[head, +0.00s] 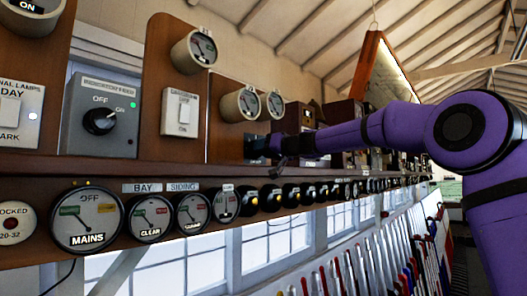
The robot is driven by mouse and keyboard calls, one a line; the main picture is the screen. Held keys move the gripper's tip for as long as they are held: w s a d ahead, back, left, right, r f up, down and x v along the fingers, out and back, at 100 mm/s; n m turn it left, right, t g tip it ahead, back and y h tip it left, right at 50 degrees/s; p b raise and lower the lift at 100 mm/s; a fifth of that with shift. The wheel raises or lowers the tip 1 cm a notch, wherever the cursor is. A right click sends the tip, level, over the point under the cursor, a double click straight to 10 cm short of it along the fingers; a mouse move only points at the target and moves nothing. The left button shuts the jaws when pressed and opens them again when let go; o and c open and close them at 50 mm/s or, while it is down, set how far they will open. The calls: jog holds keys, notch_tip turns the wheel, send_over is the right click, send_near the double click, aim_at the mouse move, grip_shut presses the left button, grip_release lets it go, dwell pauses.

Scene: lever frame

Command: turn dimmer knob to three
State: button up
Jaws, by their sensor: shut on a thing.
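My purple arm reaches in from the right, and my gripper (268,148) is at the wooden instrument shelf near the middle of the picture. It is small and dark here, and it is shut on the dimmer knob at a dark box (253,146) on the panel. The knob itself is hidden by the fingers. Its scale and the number it points to cannot be read.
A grey box with a black OFF/ON rotary switch (99,121) is at the left. Round gauges (193,51) are above, and a row of dials including MAINS (85,218) runs along the shelf front. Several coloured levers (350,265) stand below right.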

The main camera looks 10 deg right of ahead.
dwell(0.3)
jog(key=n, duration=0.4)
dwell(0.4)
jog(key=n, duration=0.4)
dwell(0.3)
jog(key=shift+n, duration=0.6)
jog(key=o, duration=1.5)
jog(key=shift+s+d, duration=0.1)
jog(key=shift+v, duration=2.85)
